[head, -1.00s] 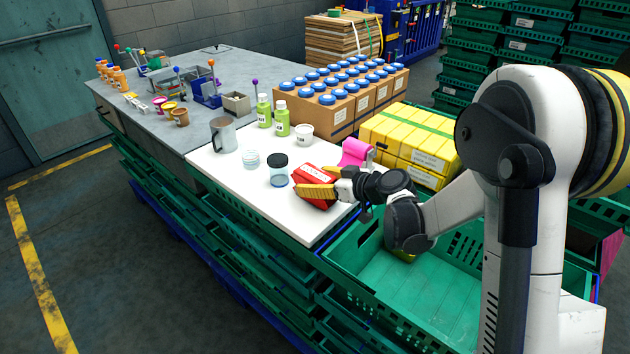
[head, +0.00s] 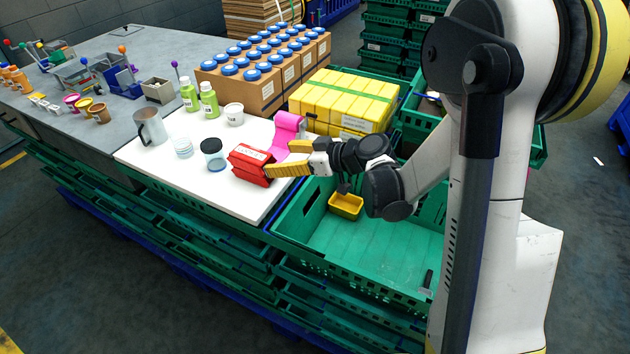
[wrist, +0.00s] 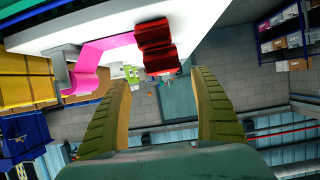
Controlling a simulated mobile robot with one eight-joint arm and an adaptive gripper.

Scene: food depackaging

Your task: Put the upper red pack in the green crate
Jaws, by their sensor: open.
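Two red packs lie one on the other near the front right corner of the white board, the upper red pack (head: 250,154) over the lower red pack (head: 248,175). My gripper (head: 279,158) is open and empty, its yellow fingers at the right side of the packs. One fingertip overlaps their right edge in the head view; I cannot tell if it touches. In the wrist view the red packs (wrist: 156,42) show beyond the two spread fingers (wrist: 160,80), clear of both. The green crate (head: 325,268) stands right of the board, below my arm.
A small yellow tray (head: 346,206) sits in the crate. A pink strip on a holder (head: 287,130) stands just behind the packs, with yellow boxes (head: 345,98) beyond.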

